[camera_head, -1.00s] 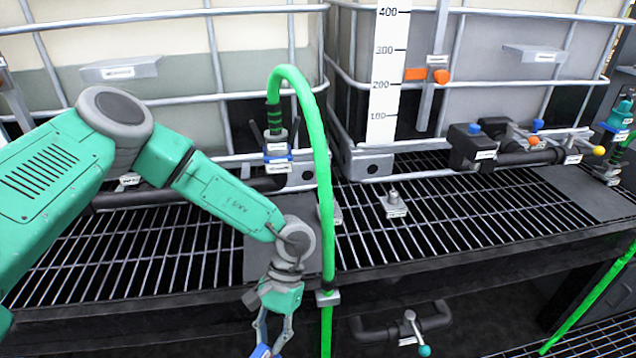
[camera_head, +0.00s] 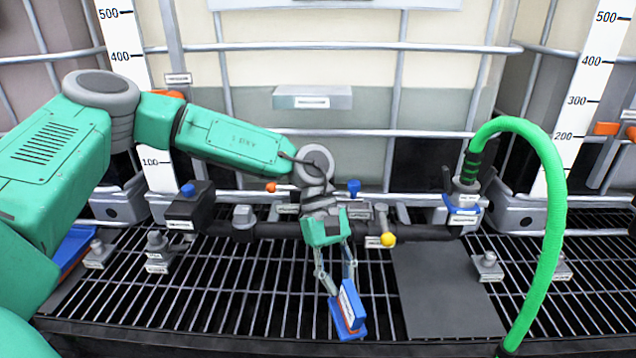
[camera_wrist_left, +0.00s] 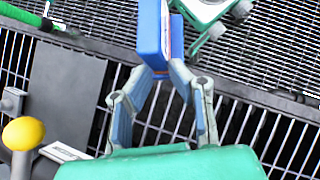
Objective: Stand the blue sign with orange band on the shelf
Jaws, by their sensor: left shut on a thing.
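The blue sign (camera_head: 348,308) has a blue base and a narrow upright panel with an orange band along its side. My left gripper (camera_head: 337,284) is shut on it and holds it over the front part of the grated shelf (camera_head: 270,290). The sign looks roughly upright, slightly tilted; I cannot tell whether its base touches the grating. In the left wrist view the sign (camera_wrist_left: 153,35) sits between the two fingertips (camera_wrist_left: 160,72), seen from its blue back. My right gripper is not in view.
A dark flat plate (camera_head: 445,290) lies on the shelf right of the sign. A black pipe with a yellow knob (camera_head: 388,239) runs behind. A green hose (camera_head: 548,220) arches at the right. Small grey fittings (camera_head: 157,255) stand at left. Another blue object (camera_head: 72,245) shows beside my arm.

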